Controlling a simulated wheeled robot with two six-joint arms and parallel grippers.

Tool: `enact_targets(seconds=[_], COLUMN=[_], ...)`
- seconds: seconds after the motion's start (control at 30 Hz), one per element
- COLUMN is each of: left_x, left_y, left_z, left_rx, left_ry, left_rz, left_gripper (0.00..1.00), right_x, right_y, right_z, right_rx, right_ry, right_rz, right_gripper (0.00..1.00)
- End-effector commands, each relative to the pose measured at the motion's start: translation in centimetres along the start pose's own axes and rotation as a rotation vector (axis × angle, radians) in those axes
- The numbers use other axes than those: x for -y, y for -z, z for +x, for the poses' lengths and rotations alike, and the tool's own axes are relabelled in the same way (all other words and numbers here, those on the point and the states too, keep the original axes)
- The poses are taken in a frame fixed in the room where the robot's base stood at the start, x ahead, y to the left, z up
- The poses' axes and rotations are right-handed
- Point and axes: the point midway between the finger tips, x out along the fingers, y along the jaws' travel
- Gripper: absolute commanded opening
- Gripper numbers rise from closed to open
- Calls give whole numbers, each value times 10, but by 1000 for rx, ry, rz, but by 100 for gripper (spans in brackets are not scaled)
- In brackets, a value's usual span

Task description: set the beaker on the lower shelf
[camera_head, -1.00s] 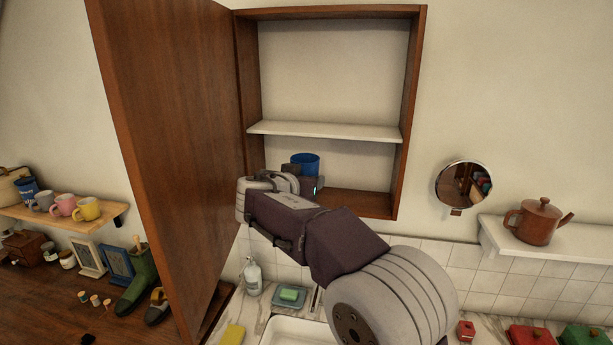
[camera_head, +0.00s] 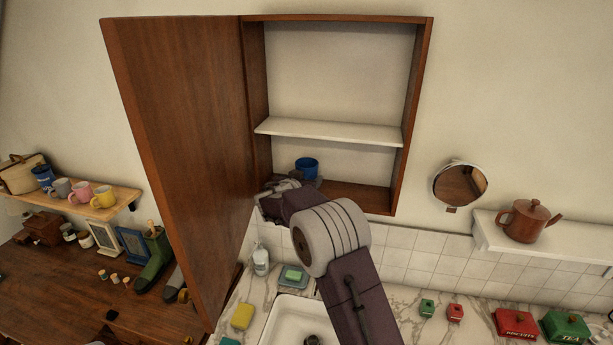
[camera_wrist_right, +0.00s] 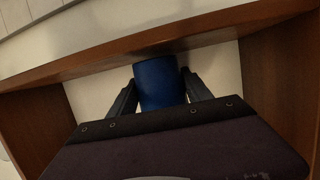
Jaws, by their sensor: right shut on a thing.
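The blue beaker (camera_head: 307,168) is at the lower compartment of the open wooden wall cabinet (camera_head: 428,90), below the white middle shelf (camera_head: 330,131). In the right wrist view the beaker (camera_wrist_right: 158,84) stands between the two dark fingers of my right gripper (camera_wrist_right: 160,92), which is shut on it. In the head view the fingers of my right gripper are mostly hidden behind my own wrist and arm. The cabinet's lower shelf (camera_head: 358,196) is partly covered by my arm. I cannot tell whether the beaker's base touches it. My left gripper is not in view.
The cabinet door (camera_head: 180,150) stands wide open on the left. A round mirror (camera_head: 459,185) and a shelf with a brown teapot (camera_head: 530,220) are to the right. A sink (camera_head: 285,325), soap bottle (camera_head: 261,260) and tins lie below. The white middle shelf is bare.

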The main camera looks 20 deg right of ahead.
Motion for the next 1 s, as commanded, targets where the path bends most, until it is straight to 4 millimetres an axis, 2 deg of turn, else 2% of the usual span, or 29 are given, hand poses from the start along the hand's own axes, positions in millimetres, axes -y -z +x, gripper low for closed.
enact_targets(seconds=[0.03,0.07,0.6,0.63,0.7,1.0], left_x=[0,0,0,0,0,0], left_y=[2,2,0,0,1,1], left_z=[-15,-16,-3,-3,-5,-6], left_rx=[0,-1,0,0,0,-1], left_ry=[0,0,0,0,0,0], left_rz=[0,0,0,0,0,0], left_gripper=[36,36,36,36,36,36], right_x=[0,1,1,1,1,1], right_y=[6,3,-7,-6,-5,-5], right_z=[0,2,6,6,5,5], right_rx=[1,0,-3,-3,-2,-2], right_ry=[-2,-1,-1,-1,-1,-1], right_rz=[-2,-1,2,2,2,1], right_gripper=[17,17,17,60,79,79])
